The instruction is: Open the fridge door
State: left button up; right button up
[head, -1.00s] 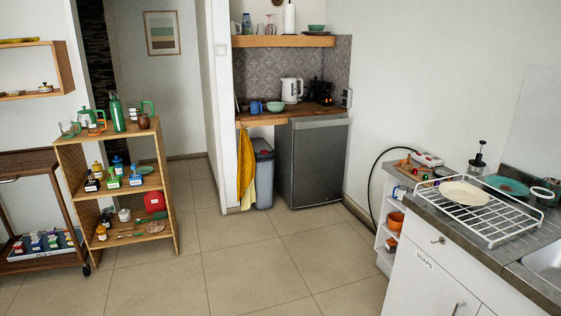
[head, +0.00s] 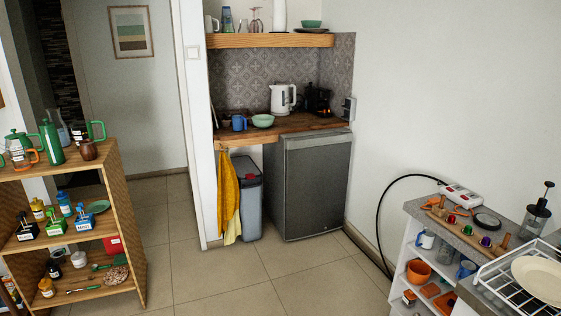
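The fridge (head: 316,187) is a small dark grey unit under the wooden counter, in the middle of the head view. Its front door faces me and looks closed. A lighter strip runs along the top of the door; I cannot make out a separate handle. Neither of my grippers shows in the head view.
A grey bin (head: 247,200) and a yellow towel (head: 229,195) are left of the fridge. A wooden shelf (head: 130,215) with bottles and pots stands at the left. A white shelf unit (head: 408,250) and dish rack (head: 492,268) are at the right. Tiled floor (head: 210,285) between is clear.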

aim_at(317, 167)
jog(key=i, duration=1.55)
jog(key=i+z, duration=0.1)
jog(key=i, duration=0.6)
jog(key=i+j+z, duration=0.15)
jog(key=i, duration=0.55)
jog(key=i+j+z, duration=0.25)
jog(key=i+z, duration=0.15)
jog(key=i+j+z, duration=0.4)
jog(key=i, duration=0.2)
